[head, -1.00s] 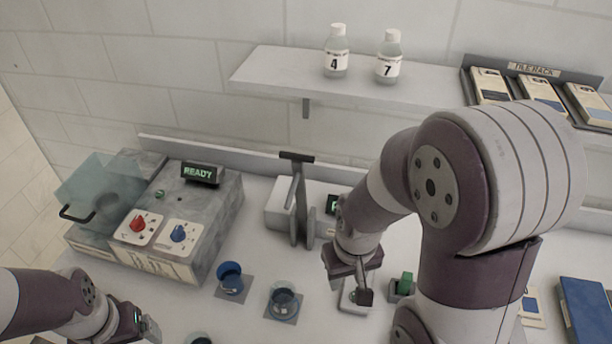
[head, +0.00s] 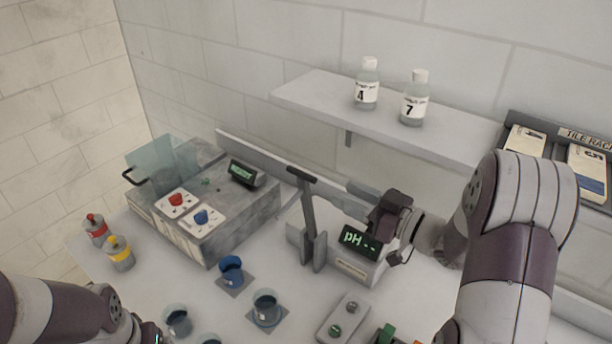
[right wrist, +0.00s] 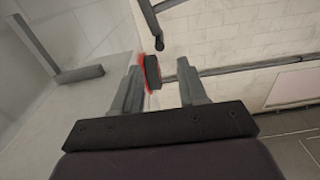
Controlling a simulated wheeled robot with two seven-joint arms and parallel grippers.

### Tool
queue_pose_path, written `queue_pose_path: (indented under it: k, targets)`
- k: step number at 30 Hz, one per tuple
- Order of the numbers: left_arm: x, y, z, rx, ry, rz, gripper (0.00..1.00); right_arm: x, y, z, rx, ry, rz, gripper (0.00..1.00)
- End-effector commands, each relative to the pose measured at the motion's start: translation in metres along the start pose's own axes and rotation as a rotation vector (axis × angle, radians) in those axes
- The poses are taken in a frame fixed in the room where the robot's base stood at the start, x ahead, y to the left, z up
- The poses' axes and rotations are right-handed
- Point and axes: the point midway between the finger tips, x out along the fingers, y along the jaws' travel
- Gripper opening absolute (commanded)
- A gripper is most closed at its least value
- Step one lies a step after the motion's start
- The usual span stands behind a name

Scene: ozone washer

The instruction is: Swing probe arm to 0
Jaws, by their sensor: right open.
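The probe arm (head: 308,222) is a dark grey upright post with a black crossbar on top, in the head view. It stands at the left end of the white pH meter (head: 350,266), whose green display reads "pH --". My right gripper (head: 384,216) is at the right end of the meter, to the right of the post and apart from it. In the right wrist view its two fingers (right wrist: 160,80) are spread, with a dark red-edged piece (right wrist: 153,71) showing between them; I cannot tell what it is. My left gripper (head: 152,335) is at the lower left, mostly cut off.
A grey washer (head: 230,215) with red and blue knobs stands left. Blue cup (head: 231,270), glass beaker (head: 266,306) and a small block with green-topped pieces (head: 342,322) lie in front. Bottles 4 (head: 367,85) and 7 (head: 414,100) stand on the shelf (head: 325,98) above.

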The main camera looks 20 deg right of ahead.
Motion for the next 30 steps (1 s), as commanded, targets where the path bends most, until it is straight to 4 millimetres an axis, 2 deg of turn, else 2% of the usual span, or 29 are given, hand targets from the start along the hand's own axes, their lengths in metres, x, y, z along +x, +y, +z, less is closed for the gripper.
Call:
queue_pose_path:
  k: [9, 15, 21, 28, 29, 30]
  targets:
    - [-0.032, 0.0, -0.004, 0.0, 0.001, 0.0, 0.88, 0.073, -0.001, -0.004, 0.001, -0.004, -0.002, 0.42]
    - [-0.043, 0.0, -0.005, 0.0, 0.0, 0.0, 0.88, 0.106, 0.0, -0.002, 0.001, -0.004, 0.002, 0.42]
    - [-0.046, 0.0, -0.006, 0.0, 0.0, 0.0, 0.88, 0.119, 0.0, 0.001, 0.0, -0.005, 0.004, 0.42]
    - [-0.046, 0.0, -0.005, 0.0, 0.0, 0.0, 0.88, 0.12, 0.001, 0.001, 0.0, -0.005, 0.004, 0.42]
    - [-0.046, 0.0, -0.005, 0.0, 0.0, 0.0, 0.88, 0.12, 0.001, 0.001, 0.0, -0.004, 0.004, 0.39]
    - [-0.046, 0.0, -0.005, 0.0, 0.0, 0.0, 0.88, 0.12, 0.001, 0.001, 0.0, -0.005, 0.004, 0.26]
